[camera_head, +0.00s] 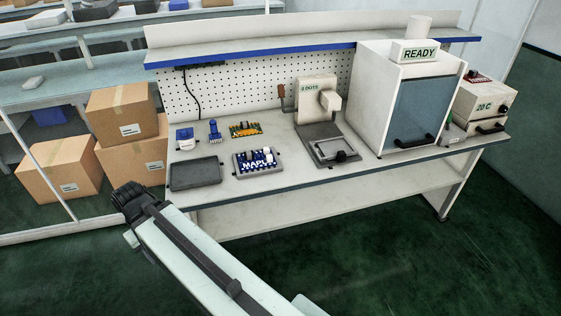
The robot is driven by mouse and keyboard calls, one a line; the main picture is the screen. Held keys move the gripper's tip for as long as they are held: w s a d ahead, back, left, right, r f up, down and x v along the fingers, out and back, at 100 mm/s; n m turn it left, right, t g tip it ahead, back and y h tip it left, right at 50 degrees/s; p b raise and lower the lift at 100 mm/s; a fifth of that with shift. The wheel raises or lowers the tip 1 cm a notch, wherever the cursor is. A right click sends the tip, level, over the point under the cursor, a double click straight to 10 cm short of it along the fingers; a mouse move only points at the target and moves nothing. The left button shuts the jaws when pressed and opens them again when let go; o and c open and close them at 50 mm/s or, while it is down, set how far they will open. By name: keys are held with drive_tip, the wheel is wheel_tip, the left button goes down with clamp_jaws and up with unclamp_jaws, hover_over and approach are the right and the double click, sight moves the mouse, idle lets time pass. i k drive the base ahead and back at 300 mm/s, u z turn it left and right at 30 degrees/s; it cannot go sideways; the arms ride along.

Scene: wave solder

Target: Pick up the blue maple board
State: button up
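The blue maple board (258,162) lies on the white workbench, left of the middle. It is a blue circuit board with white parts on top and white lettering that reads MAPLE along its front. My arm reaches in from the bottom of the view, and its dark ribbed end, where my gripper (127,194) appears, is at the left, in front of the bench's left end. It is well apart from the board. The fingers are too small and dark to tell whether they are open or shut.
A dark grey tray (195,174) lies left of the board. Behind are a green-and-orange board (245,130) and small blue items (214,130). A grey-based machine (326,142) and a white READY cabinet (378,99) stand to the right. Cardboard boxes (62,170) stand at the left.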

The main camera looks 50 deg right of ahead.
sight(250, 160)
drive_tip(key=u, duration=0.15)
drive_tip(key=i, duration=0.9)
drive_tip(key=z, duration=0.05)
